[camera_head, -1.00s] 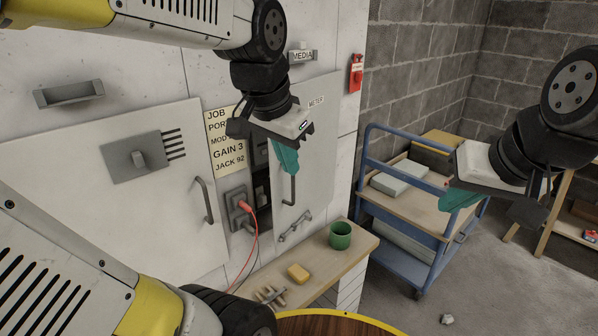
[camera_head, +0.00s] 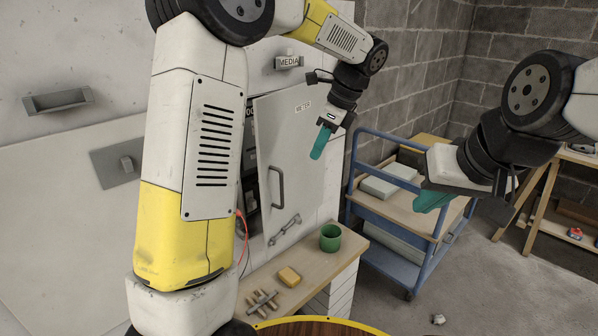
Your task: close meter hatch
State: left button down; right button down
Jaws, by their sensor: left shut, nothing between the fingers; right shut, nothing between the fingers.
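The meter hatch (camera_head: 290,150) is a pale grey door with a METER label and a dark bar handle (camera_head: 276,188) near its left edge. It stands ajar, with its left edge out from the white wall panel and a dark recess showing beside that edge. My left gripper (camera_head: 320,142) is shut and empty, its teal fingers pointing down in front of the right part of the hatch. I cannot tell whether they touch it. My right gripper (camera_head: 434,201) is shut and empty, in front of the blue cart. My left arm hides part of the wall and recess left of the hatch.
A wooden ledge (camera_head: 318,262) below the hatch holds a green cup (camera_head: 330,238), a yellow block (camera_head: 289,277) and small pegs. A red cable (camera_head: 246,235) hangs left of the hatch. The blue cart (camera_head: 433,245) stands to the right. Open floor lies at the lower right.

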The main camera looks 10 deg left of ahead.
pick_arm(q)
jog(key=w+a+f, duration=0.2)
jog(key=a+f, duration=0.5)
jog(key=f, duration=0.2)
jog(key=shift+f, duration=0.25)
jog(key=shift+a, duration=0.1)
